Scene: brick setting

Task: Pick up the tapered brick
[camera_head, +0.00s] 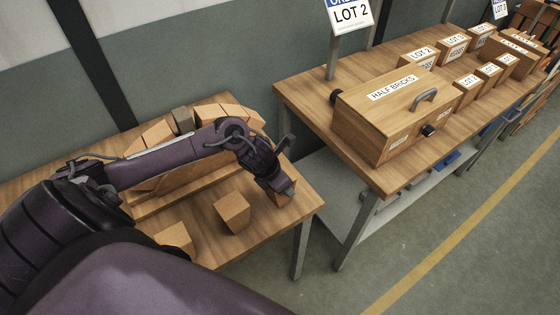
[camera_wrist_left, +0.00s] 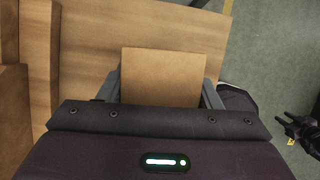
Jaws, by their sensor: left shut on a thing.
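My left gripper (camera_head: 281,190) is over the right end of the near wooden table and shut on a tan brick (camera_head: 284,199). In the left wrist view the brick (camera_wrist_left: 160,76) sits between the two fingers (camera_wrist_left: 162,92), its broad face toward the camera. The gripper body hides its near end, and I cannot tell whether it still touches the table. Two loose tan bricks stand on the table, one (camera_head: 233,211) left of the gripper and one (camera_head: 176,238) nearer the front. A dark jointed part at the wrist view's right edge looks like my right gripper (camera_wrist_left: 303,130); its jaws are unclear.
Behind my left arm, several wedge bricks (camera_head: 158,134) and a grey block (camera_head: 183,119) form an arch over a wooden support (camera_head: 190,176). A second table (camera_head: 300,93) at right holds a "HALF BRICKS" box (camera_head: 365,125) and several labelled boxes. A gap separates the tables.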

